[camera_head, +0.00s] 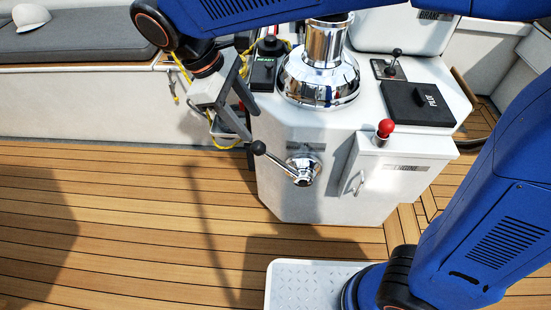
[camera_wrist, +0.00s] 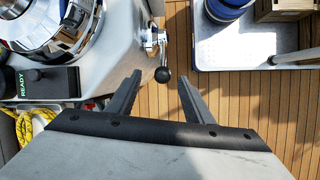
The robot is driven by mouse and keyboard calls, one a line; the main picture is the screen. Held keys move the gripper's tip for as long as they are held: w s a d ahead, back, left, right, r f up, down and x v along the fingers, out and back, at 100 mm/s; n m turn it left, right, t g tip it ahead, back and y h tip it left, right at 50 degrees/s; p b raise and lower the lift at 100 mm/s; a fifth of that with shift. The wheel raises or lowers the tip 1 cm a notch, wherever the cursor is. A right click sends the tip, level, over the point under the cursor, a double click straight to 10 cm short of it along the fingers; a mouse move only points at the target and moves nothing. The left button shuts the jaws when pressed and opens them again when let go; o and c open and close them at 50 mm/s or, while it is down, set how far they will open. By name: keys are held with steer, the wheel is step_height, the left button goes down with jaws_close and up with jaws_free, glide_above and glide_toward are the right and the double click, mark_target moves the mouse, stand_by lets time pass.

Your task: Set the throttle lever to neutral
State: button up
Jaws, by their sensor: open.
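The throttle lever is a chrome arm with a black ball knob (camera_head: 258,147), on a round chrome hub (camera_head: 303,170) on the side of the white pedestal. The arm slopes up and left from the hub. In the wrist view the black knob (camera_wrist: 162,75) appears between the fingertips, with the hub above it. My gripper (camera_head: 252,124) is open and points down and right, its fingertips just above the knob in the head view. It also shows in the wrist view (camera_wrist: 159,78), with nothing held. I cannot tell whether a finger touches the knob.
The pedestal (camera_head: 285,190) carries a chrome dome (camera_head: 318,80), a READY box (camera_head: 265,68), a black PILOT cover (camera_head: 418,103), a small black lever (camera_head: 393,62) and a red-knobbed lever (camera_head: 385,128) by the ENGINE box. Yellow rope (camera_wrist: 38,125) hangs nearby. Teak floor (camera_head: 100,220) is clear.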

mark_target(271, 160)
steer(key=shift+n, duration=0.3)
steer(key=x, duration=1.1)
steer(key=a+x, duration=0.1)
steer(key=x, duration=0.5)
steer(key=shift+s+a+f, duration=0.1)
steer(key=shift+s+f, duration=0.1)
steer(key=shift+f, duration=0.05)
jaws_close()
